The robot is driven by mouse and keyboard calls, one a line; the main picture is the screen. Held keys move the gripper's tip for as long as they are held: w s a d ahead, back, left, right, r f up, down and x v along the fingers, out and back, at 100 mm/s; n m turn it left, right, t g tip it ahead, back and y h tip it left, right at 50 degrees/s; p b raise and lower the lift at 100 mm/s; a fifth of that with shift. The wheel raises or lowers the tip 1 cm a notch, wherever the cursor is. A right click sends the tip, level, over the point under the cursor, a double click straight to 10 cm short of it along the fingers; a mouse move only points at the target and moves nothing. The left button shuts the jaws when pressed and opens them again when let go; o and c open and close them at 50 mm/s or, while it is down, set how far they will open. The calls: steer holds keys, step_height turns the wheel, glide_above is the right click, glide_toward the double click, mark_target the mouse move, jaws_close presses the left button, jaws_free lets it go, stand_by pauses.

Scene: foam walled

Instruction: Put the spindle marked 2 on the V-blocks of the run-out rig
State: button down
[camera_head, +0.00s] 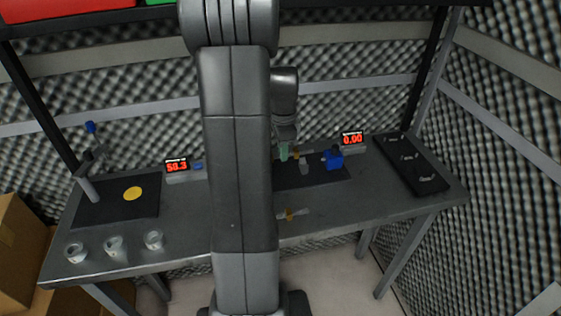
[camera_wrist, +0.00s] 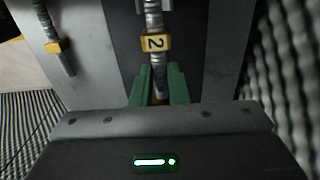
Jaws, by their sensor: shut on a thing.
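The spindle marked 2 (camera_wrist: 153,20) is a grey rod with a yellow collar bearing a black 2, seen in the wrist view. My gripper (camera_wrist: 160,85) has green fingers, shut on the spindle's near end; the rod points away over a dark mat. In the head view my gripper (camera_head: 284,151) is above the dark mat (camera_head: 290,181) of the run-out rig, mostly behind my arm. A blue piece (camera_head: 333,159) and a small grey piece (camera_head: 304,168) stand on this mat. I cannot tell the V-blocks apart, nor whether the spindle touches them.
Another yellow-collared spindle (camera_head: 291,214) lies near the bench's front edge, also in the wrist view (camera_wrist: 54,46). A display (camera_head: 352,140) reads 0.00; another (camera_head: 177,166) reads 50.3. A dark rack (camera_head: 425,177) is at right.

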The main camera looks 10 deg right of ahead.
steer(key=shift+f, duration=2)
steer(key=shift+f, duration=0.15)
steer(key=c, duration=1.4)
jaws_free()
step_height(320, 180, up, 12)
steer(key=shift+r, duration=0.15)
